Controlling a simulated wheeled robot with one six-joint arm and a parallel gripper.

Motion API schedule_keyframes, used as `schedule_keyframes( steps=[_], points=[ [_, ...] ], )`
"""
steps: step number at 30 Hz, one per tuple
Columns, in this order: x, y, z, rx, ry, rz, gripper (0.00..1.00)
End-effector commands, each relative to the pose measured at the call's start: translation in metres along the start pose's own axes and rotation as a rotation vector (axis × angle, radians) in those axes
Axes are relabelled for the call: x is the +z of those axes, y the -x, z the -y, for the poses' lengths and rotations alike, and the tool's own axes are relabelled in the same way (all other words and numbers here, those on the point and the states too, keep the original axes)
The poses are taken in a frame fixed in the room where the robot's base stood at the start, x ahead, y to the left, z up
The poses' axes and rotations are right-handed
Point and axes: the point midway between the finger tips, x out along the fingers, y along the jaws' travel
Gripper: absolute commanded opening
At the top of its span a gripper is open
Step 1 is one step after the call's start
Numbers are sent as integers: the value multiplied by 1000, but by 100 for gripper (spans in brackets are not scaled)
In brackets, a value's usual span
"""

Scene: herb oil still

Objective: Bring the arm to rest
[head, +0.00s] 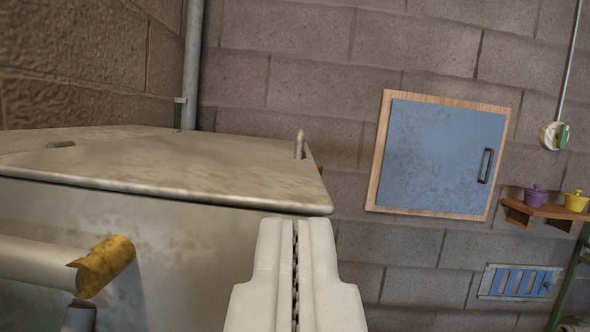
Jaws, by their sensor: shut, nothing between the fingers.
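My gripper (296,225) points forward at the bottom centre of the head view, its two pale fingers shut together with nothing between them. It is in front of the right edge of a large pale metal vessel (150,225) with a flat lid (190,165). I cannot tell whether the gripper touches the vessel.
A pipe with a yellow end (104,266) sticks out at lower left. A blue wall cabinet (440,155) is closed. A shelf (548,211) at right holds a purple pot (535,197) and a yellow pot (576,201). A blue vent (518,282) sits low on the block wall.

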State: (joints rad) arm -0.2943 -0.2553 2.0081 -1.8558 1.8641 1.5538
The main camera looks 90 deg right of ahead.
Motion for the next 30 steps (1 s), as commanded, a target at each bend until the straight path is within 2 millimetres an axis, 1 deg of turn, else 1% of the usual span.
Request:
schedule_keyframes(
  steps=[2,5,7,9,12,14,15,18,21,24,27,30],
  points=[
    [10,-7,-3,-33,42,45,0],
    [36,-17,-7,-125,142,149,0],
    [60,-21,-9,-222,223,241,0],
    [85,-20,-12,-336,296,331,0],
    [117,-12,-16,-510,369,439,0],
    [134,-3,-19,-621,396,491,0],
    [143,4,-21,-695,405,520,0],
    [161,25,-26,-881,406,573,0],
    [171,48,-33,-1062,369,594,0],
    [171,70,-40,-1227,296,582,0],
    [163,89,-49,-1367,193,539,0],
    [150,103,-61,-1471,68,469,0]
  ],
)
